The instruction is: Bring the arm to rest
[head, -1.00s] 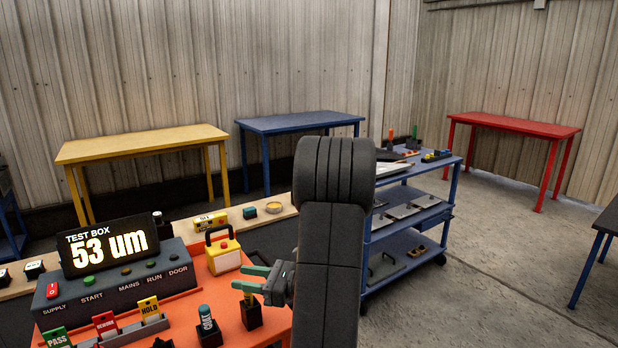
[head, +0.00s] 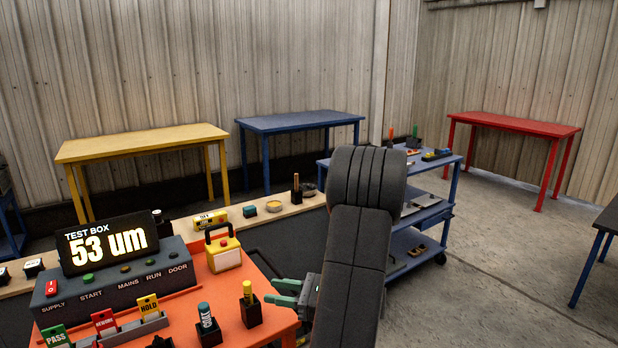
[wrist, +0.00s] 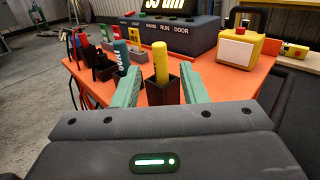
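My gripper (head: 284,293) is at the right edge of the orange bench (head: 222,318) in the head view, with its green fingers pointing left. In the wrist view its two fingers (wrist: 160,92) stand apart with nothing held between them. Beyond the fingertips a yellow cylinder (wrist: 161,66) stands upright in a dark square holder (wrist: 182,80). The same yellow cylinder shows in the head view (head: 247,291), just left of the fingertips. My arm hides part of the blue cart behind it.
The test box (head: 115,265) reads 53 um. A teal marker (head: 205,315), coloured tags (head: 104,322) and a yellow case (head: 223,250) stand on the bench. The blue cart (head: 440,207) is behind my arm. Open floor (head: 500,275) lies to the right.

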